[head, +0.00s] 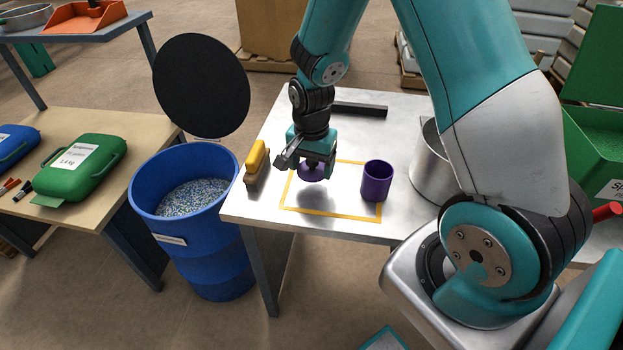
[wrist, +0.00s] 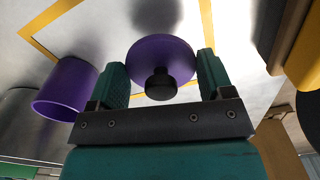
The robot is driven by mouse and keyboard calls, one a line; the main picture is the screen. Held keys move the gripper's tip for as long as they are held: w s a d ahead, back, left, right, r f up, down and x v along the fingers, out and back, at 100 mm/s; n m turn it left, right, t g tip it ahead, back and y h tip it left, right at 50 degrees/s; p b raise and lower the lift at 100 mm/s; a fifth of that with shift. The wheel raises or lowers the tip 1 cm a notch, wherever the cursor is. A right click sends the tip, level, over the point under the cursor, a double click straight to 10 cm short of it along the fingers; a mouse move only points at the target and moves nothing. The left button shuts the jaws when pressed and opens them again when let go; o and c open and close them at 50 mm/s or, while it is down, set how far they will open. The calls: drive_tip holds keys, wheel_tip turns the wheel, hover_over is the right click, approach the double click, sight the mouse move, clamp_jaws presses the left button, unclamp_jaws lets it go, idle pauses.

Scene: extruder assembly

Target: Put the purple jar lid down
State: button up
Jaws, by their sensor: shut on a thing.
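The purple jar lid (wrist: 163,56) is a round disc with a black knob (wrist: 160,84). My gripper (wrist: 160,78) is shut on it, with one finger on each side in the wrist view. In the head view my gripper (head: 313,160) points down over the table, and the lid (head: 312,173) shows below the fingers. It seems to hang a little above the tabletop, near the left part of the yellow taped outline. The purple jar (head: 376,182) stands upright and open inside the outline, to the right of the lid; it also shows in the wrist view (wrist: 66,92).
A yellow-handled brush (head: 256,164) lies left of the outline on the metal table (head: 250,205). A black bar (head: 360,110) lies behind, and a metal pot (head: 428,165) stands to the right. A blue bin (head: 190,240) of pellets stands left of the table. The outline's front area is clear.

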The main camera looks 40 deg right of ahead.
sight(311, 170)
drive_tip(key=shift+f, duration=2.15)
drive_tip(key=shift+f+b, duration=0.2)
drive_tip(key=shift+b, duration=0.1)
drive_tip(key=o, duration=0.9)
drive_tip(key=shift+r, duration=0.2)
